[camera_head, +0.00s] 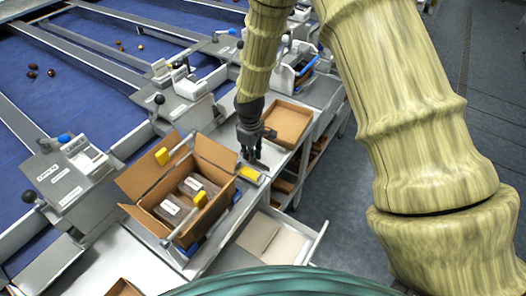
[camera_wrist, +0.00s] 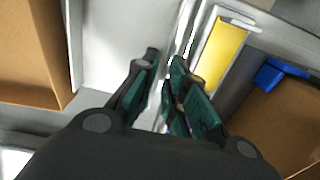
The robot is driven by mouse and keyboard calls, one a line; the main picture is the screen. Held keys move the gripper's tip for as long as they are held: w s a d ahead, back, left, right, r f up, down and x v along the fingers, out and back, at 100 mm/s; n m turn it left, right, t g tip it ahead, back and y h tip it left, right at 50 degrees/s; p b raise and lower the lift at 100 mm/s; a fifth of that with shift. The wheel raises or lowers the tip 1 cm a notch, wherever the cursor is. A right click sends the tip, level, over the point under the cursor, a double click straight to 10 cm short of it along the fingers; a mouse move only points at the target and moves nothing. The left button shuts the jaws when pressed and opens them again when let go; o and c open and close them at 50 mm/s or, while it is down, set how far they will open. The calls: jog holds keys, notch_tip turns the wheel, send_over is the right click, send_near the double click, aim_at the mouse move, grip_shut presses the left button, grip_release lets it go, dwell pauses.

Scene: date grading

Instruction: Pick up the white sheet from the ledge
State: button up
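My gripper (camera_head: 252,156) points down at the grey counter between the large open carton and a shallow brown tray. In the wrist view my gripper (camera_wrist: 165,62) has its dark green fingers close together with a narrow gap between the tips. A bright, shiny strip (camera_wrist: 188,35) runs in line with that gap; I cannot tell if it is the sheet's edge or the metal ledge. I see nothing clearly held. No white sheet can be made out for certain near the fingers. Pale flat pieces (camera_head: 262,238) lie in the open drawer below.
A yellow pad (camera_head: 249,173) lies beside my gripper, also seen in the wrist view (camera_wrist: 224,55). The brown tray (camera_head: 291,118) stands just behind. Free floor lies to the right.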

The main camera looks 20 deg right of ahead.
jog(key=shift+f, duration=0.85)
grip_shut()
jog(key=shift+w+r, duration=0.1)
jog(key=shift+r, duration=0.05)
